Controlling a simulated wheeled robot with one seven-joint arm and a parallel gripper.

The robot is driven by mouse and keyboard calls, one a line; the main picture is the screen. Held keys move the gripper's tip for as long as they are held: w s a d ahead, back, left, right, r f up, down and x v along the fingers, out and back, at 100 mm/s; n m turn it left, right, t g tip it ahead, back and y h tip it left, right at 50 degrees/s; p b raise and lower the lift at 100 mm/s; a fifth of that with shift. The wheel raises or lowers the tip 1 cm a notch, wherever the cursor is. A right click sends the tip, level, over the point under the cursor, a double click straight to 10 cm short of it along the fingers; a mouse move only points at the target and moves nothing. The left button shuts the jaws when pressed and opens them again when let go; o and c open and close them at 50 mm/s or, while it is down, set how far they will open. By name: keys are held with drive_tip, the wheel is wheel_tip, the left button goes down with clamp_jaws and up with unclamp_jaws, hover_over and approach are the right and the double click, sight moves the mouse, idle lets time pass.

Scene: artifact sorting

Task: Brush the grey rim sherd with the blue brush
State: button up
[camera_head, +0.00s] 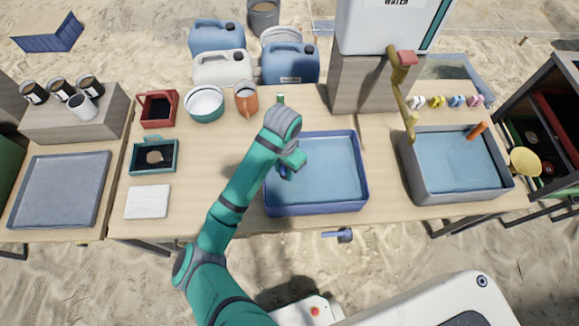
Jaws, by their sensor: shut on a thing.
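My gripper (288,172) is above the left part of the blue basin, at the end of my teal arm. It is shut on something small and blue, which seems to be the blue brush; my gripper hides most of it. A small brownish-grey piece (155,157) lies in the small teal tray (137,163) left of my arm. It may be the grey rim sherd, but it is too small to tell. My gripper is well to the right of this tray, apart from it.
The blue basin (359,142) holds water. A red tray (144,97), a teal-and-white bowl (204,101) and an orange mug (246,98) stand behind. A white cloth (147,202) lies at front left. A grey basin (411,172) and water tank (384,22) are right.

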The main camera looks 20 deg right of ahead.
drive_tip(key=shift+a, duration=0.3)
drive_tip(key=shift+r, duration=0.15)
drive_tip(key=shift+r, duration=4.4)
drive_tip(key=shift+w+d+f, duration=0.1)
drive_tip(key=shift+d+f, duration=0.25)
drive_tip(key=shift+f, duration=0.95)
drive_tip(key=shift+s+d+f, duration=0.1)
drive_tip(key=shift+d+f, duration=0.25)
drive_tip(key=shift+f, duration=0.9)
drive_tip(key=shift+w+d+f, duration=0.1)
drive_tip(key=shift+d+f, duration=0.25)
drive_tip(key=shift+f, duration=0.95)
drive_tip(key=shift+f, duration=0.75)
drive_tip(key=shift+d, duration=0.1)
